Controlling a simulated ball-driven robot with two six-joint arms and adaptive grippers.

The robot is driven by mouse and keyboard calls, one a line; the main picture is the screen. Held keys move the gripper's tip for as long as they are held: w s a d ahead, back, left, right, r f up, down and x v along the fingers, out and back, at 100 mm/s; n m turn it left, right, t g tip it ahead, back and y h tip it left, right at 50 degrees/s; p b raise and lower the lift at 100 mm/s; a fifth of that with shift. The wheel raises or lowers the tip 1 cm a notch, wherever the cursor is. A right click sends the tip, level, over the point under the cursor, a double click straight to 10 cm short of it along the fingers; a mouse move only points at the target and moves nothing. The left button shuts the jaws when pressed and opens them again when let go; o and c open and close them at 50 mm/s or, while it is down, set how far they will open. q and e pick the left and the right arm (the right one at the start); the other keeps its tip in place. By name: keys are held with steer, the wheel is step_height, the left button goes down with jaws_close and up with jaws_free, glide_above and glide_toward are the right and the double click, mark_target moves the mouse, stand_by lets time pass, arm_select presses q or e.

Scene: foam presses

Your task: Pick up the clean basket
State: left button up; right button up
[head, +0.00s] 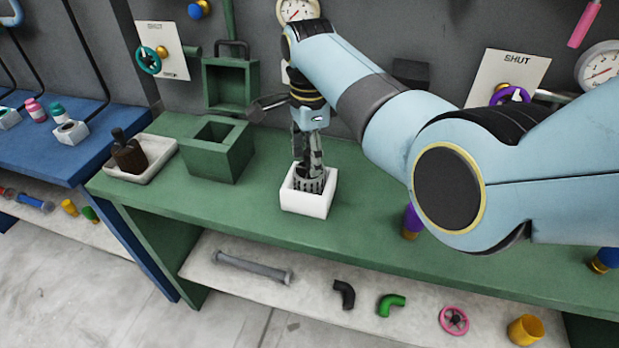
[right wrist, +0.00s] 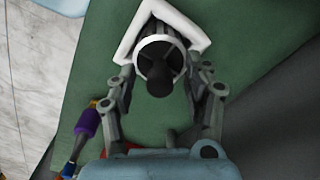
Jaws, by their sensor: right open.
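The basket (head: 309,184), a grey slotted cylinder, sits in a white square holder (head: 305,203) on the green bench. In the right wrist view the basket (right wrist: 146,48) shows as a pale ring with dark spokes and a black knob, inside the white holder (right wrist: 196,32). I cannot tell from its look whether it is clean. My right gripper (head: 312,160) points down over the basket, and hides part of it. In the right wrist view my right gripper (right wrist: 165,85) is open, with one finger on each side of the knob. My left gripper is not in view.
A green frame (head: 230,85) is on the wall behind. A purple-ended item (head: 412,222) stands beneath my arm.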

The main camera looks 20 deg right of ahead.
jaws_close()
stand_by(0.3)
steer(key=shift+r, duration=0.1)
